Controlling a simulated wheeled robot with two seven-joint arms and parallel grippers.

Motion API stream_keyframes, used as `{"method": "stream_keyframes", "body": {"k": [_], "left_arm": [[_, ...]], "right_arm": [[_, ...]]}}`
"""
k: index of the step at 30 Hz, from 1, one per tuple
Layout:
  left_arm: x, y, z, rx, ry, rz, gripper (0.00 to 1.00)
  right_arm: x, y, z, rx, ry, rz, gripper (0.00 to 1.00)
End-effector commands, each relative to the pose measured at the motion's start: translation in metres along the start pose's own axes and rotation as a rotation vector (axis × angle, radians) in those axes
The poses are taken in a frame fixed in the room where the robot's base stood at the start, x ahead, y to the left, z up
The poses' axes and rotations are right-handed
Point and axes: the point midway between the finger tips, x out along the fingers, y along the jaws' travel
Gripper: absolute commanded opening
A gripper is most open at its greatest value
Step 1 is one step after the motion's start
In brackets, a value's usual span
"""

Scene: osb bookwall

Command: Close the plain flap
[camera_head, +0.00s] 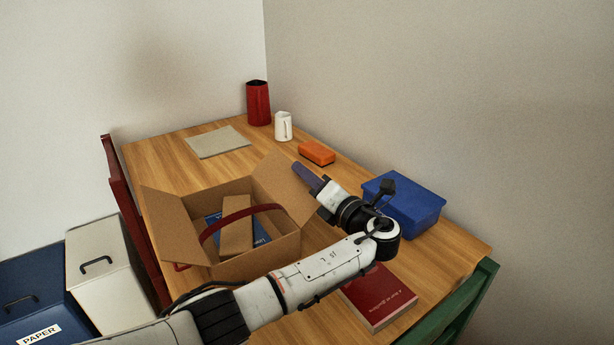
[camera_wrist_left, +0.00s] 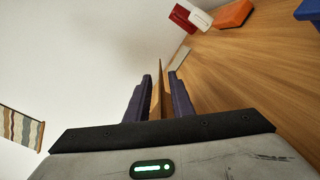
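An open cardboard box (camera_head: 262,262) stands on the table. Its left flap (camera_head: 172,222) leans out to the left, and its right flap (camera_head: 284,188) stands up at the back right. Both look like bare cardboard. My left gripper (camera_head: 302,176) is at the right flap's outer side in the head view. In the left wrist view my left gripper (camera_wrist_left: 160,88) has its fingers apart, with a thin cardboard edge (camera_wrist_left: 157,85) between them and gaps at both sides. My right gripper is not in view.
A dark red strap (camera_head: 220,222) arches over a blue book and cardboard piece in the box. A blue bin (camera_head: 412,212) and red book (camera_head: 379,298) are near my left arm. An orange block (camera_head: 317,153), white jug (camera_head: 283,126) and red vase (camera_head: 257,103) stand behind.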

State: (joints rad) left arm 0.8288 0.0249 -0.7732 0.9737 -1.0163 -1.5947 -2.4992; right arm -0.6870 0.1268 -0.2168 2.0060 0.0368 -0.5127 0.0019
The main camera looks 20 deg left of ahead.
Motion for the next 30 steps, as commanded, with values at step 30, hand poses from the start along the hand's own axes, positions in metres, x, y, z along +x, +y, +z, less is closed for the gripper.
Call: {"method": "stream_keyframes", "body": {"k": [30], "left_arm": [[-0.0006,-0.0002,-0.0003,0.000,0.001,0.000,0.00]], "right_arm": [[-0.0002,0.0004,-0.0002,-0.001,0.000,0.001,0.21]]}}
